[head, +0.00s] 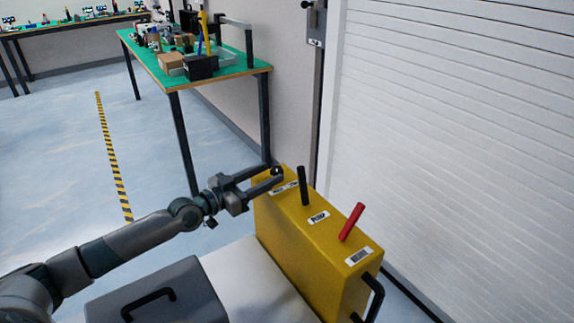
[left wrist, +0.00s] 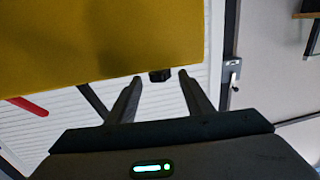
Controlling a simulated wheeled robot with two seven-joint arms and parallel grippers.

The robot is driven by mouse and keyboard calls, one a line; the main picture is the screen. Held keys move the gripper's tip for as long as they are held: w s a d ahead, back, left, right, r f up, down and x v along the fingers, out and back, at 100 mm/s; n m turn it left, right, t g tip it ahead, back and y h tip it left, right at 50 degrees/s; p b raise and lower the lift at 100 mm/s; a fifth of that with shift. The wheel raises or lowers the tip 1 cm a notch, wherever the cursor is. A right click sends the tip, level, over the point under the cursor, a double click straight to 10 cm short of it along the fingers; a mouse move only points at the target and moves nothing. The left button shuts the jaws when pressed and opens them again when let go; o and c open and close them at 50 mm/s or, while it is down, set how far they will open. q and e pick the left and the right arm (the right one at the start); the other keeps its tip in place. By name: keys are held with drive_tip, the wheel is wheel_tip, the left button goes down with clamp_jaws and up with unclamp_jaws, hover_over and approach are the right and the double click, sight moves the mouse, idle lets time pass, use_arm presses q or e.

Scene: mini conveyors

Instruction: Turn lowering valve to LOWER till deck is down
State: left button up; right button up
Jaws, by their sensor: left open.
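A yellow box (head: 308,248) carries a black lever (head: 303,187) next to a label reading PUMP, and a red lever (head: 352,221) near its close end. A further label (head: 284,187) lies at its far end; its words and those by the red lever are too small to read surely. My left gripper (head: 274,171) is open at the far end of the box, its fingers around or beside a small dark knob (head: 277,171). In the left wrist view the knob (left wrist: 160,75) shows between the open fingers, against the yellow box (left wrist: 100,40); contact cannot be told. The right gripper is out of view.
A white deck surface (head: 250,275) lies beside the box, with a dark case-like part near it. A white shutter (head: 450,130) stands close on the right. A green-topped table (head: 235,70) with boxes stands behind. Open floor (head: 60,160) lies to the left.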

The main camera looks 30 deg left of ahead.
sight(287, 173)
use_arm(q)
drive_tip(key=shift+x, duration=3.95)
drive_tip(key=shift+c, duration=0.4)
drive_tip(key=c, duration=1)
